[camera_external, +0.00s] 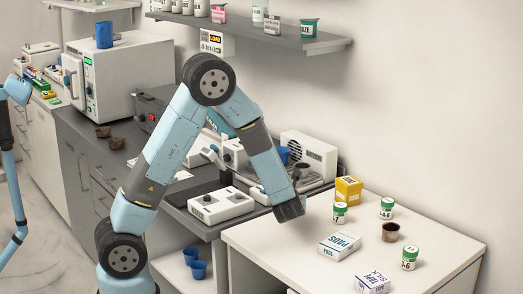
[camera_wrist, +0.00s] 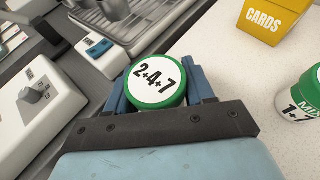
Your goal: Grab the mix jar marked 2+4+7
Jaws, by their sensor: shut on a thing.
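The mix jar marked 2+4+7 (camera_wrist: 155,81) has a white lid top with a green rim. In the wrist view it sits between the two blue fingers of my gripper (camera_wrist: 160,92), which is shut on it. In the external view my gripper (camera_external: 290,208) points down at the left edge of the white table (camera_external: 275,255), and the jar is hidden there. Another mix jar, marked 1+7, stands on the table to the right in the wrist view (camera_wrist: 303,98).
A yellow cards box (camera_external: 347,190) stands at the back of the table. Other green-lidded jars (camera_external: 387,208) (camera_external: 409,258), a brown cup (camera_external: 390,232) and a pads box (camera_external: 339,246) stand to the right. A white device (camera_external: 222,205) is left of my gripper.

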